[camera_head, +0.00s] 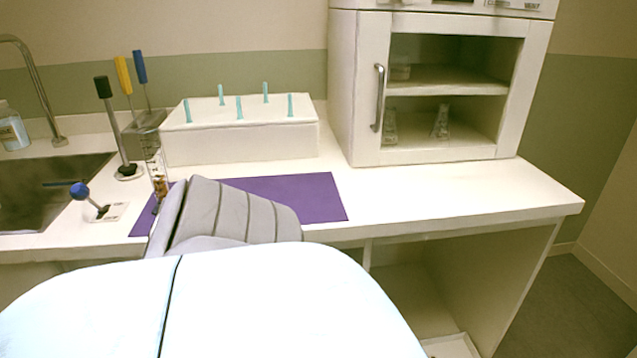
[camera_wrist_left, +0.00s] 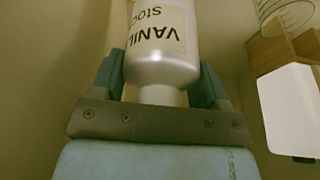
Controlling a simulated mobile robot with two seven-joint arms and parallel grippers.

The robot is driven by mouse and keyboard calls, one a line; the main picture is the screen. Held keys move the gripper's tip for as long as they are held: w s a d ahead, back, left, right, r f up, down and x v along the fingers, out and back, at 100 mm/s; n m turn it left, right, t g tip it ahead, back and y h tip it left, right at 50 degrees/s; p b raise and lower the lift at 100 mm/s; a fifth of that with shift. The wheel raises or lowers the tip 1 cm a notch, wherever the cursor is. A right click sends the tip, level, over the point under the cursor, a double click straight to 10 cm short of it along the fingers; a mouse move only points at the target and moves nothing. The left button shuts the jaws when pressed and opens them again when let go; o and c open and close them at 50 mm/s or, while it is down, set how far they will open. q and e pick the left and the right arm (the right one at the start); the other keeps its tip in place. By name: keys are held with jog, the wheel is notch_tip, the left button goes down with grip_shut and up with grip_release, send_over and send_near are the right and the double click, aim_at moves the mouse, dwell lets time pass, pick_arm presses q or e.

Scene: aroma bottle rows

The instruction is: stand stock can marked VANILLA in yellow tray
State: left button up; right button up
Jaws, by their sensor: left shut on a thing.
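The can marked VANILLA Stock (camera_wrist_left: 165,62) is white with a printed label, which reads turned over in the left wrist view. My left gripper (camera_wrist_left: 160,88) is shut on its narrow end, one dark finger on each side. In the head view neither the can nor the left gripper's fingers show; a large pale arm part fills the lower front. I see no yellow tray for sure; only a small yellow patch shows at the top edge of the left wrist view. My right gripper is not in view.
A purple mat (camera_head: 300,195) lies on the white counter (camera_head: 430,195). Behind it stands a white block with turquoise pegs (camera_head: 240,145). A glass cylinder (camera_head: 155,165), levers and a sink (camera_head: 45,190) are at left. A cabinet (camera_head: 350,100) stands at right; the counter before it is clear.

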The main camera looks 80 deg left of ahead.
pick_arm(q)
jog(key=shift+a+f, duration=0.1)
jog(key=shift+a, duration=0.35)
notch_tip(320, 180, down, 5)
jog(key=b, duration=0.2)
jog(key=shift+a+b, duration=0.1)
jog(key=shift+b, duration=0.3)
notch_tip(320, 180, down, 15)
jog(key=b, duration=0.8)
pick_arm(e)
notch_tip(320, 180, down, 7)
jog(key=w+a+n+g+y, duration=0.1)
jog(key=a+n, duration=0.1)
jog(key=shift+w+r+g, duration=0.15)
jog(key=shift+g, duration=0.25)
pick_arm(q)
jog(key=o, duration=1.2)
